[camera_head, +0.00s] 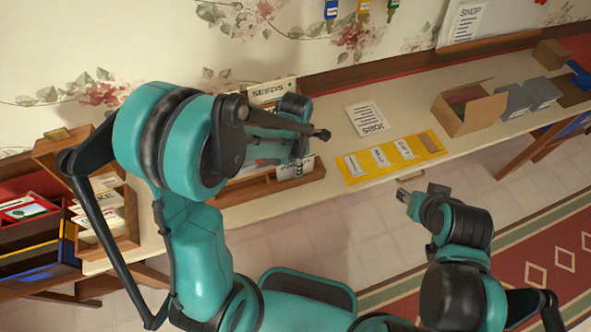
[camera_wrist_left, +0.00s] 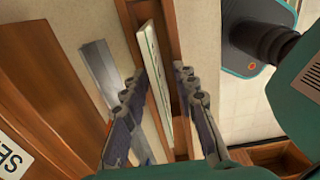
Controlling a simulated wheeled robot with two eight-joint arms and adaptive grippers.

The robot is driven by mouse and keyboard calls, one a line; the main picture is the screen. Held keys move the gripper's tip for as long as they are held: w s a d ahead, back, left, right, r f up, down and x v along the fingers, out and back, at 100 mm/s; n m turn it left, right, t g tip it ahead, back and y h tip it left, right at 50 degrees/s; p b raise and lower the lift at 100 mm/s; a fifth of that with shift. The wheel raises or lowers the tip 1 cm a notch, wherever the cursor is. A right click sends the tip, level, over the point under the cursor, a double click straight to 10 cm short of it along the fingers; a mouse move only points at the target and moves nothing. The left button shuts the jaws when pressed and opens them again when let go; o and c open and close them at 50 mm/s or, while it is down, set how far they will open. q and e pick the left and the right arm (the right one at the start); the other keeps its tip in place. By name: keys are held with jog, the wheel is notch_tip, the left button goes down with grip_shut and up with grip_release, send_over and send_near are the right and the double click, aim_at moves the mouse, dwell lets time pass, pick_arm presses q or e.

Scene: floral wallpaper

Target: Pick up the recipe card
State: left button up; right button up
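A pale card (camera_wrist_left: 153,75) stands on edge in a slot of a brown wooden holder (camera_wrist_left: 177,20) in the left wrist view. I cannot read its face there. In the head view, a white card (camera_head: 294,168) stands in the wooden holder (camera_head: 262,187) on the counter, partly behind my left arm. My left gripper (camera_wrist_left: 161,72) is open, with one finger on each side of the card and gaps showing. My right gripper (camera_head: 403,196) is in front of the counter edge, away from the cards; its fingers are too small to judge.
A seeds box (camera_head: 272,90) stands behind the holder. A jobs sheet (camera_head: 368,118) and a yellow strip with labels (camera_head: 352,178) lie to the right. An open cardboard box (camera_head: 468,122) is farther right. A wooden card rack (camera_head: 128,220) stands at the left.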

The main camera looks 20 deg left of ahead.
pick_arm(q)
jog(key=shift+f, duration=0.15)
grip_shut()
